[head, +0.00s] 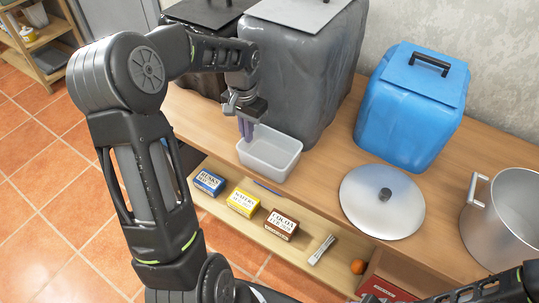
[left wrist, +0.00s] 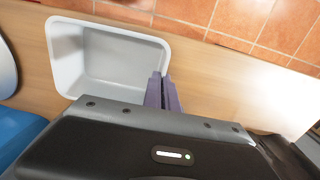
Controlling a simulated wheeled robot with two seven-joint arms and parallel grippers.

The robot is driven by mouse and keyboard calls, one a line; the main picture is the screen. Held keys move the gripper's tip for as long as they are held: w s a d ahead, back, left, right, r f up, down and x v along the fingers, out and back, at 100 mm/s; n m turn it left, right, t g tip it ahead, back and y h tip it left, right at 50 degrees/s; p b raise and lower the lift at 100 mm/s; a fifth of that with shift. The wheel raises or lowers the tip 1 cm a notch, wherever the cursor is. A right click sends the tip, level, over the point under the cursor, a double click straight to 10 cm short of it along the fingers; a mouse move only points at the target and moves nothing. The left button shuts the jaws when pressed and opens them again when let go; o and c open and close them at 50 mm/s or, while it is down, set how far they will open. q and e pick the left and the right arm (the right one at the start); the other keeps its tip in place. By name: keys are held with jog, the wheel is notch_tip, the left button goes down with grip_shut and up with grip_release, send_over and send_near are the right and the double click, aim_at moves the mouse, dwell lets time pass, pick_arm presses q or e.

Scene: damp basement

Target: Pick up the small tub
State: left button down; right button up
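The small tub (head: 270,155) is a pale grey, open rectangular tub, upright on the wooden counter and empty as far as I see. It also shows in the left wrist view (left wrist: 105,62). My left gripper (head: 246,129) points down at the tub's left end in the head view. Its purple fingers (left wrist: 162,92) are close together, one on each side of the tub's rim, and look shut on the wall. The exact contact is partly hidden. My right gripper is out of view; only part of that arm shows at the lower right.
A large grey container (head: 305,70) stands close behind the tub. A blue container (head: 410,105), a silver lid (head: 382,203) and a metal pot (head: 510,215) stand to the right. A lower shelf holds small boxes (head: 243,202) and an orange fruit (head: 358,267).

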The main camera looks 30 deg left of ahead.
pick_arm(q)
jog(key=shift+r, duration=0.1)
dwell(0.7)
jog(key=shift+s+r, duration=0.15)
jog(key=shift+r, duration=0.35)
notch_tip(320, 180, up, 6)
jog(key=shift+f, duration=0.15)
jog(key=s+b, duration=0.2)
jog(key=s, duration=1.7)
jog(key=shift+s+d+b, duration=0.25)
jog(key=shift+s+b, duration=0.1)
jog(key=shift+b, duration=0.05)
